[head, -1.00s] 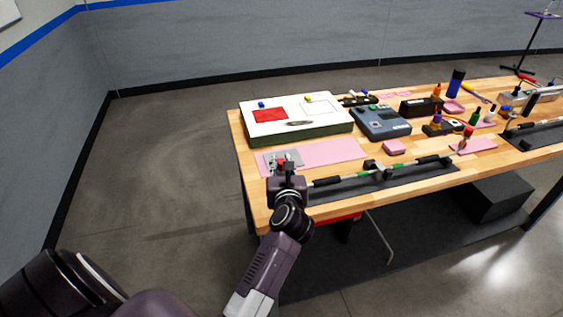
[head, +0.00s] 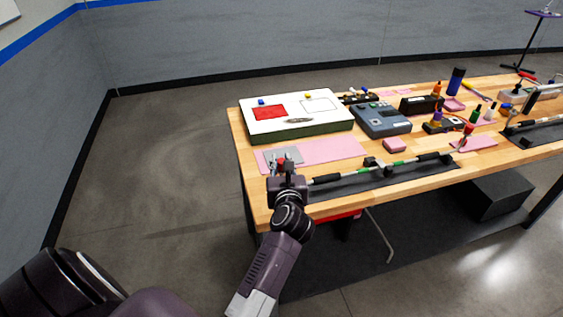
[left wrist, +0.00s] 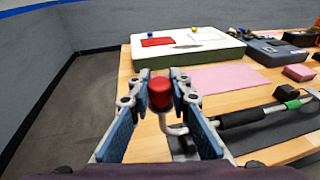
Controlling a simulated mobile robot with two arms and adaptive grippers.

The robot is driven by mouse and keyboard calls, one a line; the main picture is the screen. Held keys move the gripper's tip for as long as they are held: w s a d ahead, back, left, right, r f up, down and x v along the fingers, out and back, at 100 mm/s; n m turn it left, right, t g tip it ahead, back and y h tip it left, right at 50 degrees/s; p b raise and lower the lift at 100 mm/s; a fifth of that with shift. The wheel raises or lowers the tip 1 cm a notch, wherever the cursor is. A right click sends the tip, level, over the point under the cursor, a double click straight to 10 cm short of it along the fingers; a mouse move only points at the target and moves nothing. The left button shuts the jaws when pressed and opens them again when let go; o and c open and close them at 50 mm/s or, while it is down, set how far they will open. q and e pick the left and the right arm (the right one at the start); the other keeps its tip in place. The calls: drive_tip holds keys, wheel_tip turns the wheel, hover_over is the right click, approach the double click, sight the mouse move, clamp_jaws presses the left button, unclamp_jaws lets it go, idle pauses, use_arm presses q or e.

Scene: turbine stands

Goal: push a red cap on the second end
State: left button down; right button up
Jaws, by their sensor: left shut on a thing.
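My left gripper (head: 281,164) is at the table's near left corner. In the left wrist view, its blue-padded fingers (left wrist: 160,98) are shut on a red cap (left wrist: 160,92), which sits upright between the tips. A bent silver tube end (left wrist: 174,128) curves up right below the cap. I cannot tell whether the cap touches or covers it. The tube belongs with a long black bar assembly (head: 340,177) with a green band, lying across a dark mat. The gripper hides its left end in the head view. Another red cap (head: 468,129) shows near the bar's right end. My right gripper is not in view.
A pink mat (head: 330,149) with a grey pad lies behind the gripper. Beyond it stands a white-topped green case (head: 340,126) and a grey-blue device (head: 382,120). Bottles and tools crowd the right side. The floor left of the table is clear.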

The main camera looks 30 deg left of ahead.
use_arm(q)
drive_tip(key=shift+s+f, duration=0.1)
drive_tip(key=shift+f, duration=0.25)
drive_tip(key=shift+f, duration=0.2)
drive_tip(key=c, duration=1.9)
unclamp_jaws()
drive_tip(key=shift+f, duration=0.1)
drive_tip(key=shift+c, duration=0.2)
drive_tip(key=o, duration=0.4)
drive_tip(key=shift+r, duration=0.2)
drive_tip(key=shift+c, duration=0.2)
drive_tip(key=shift+o, duration=0.2)
drive_tip(key=shift+r, duration=0.1)
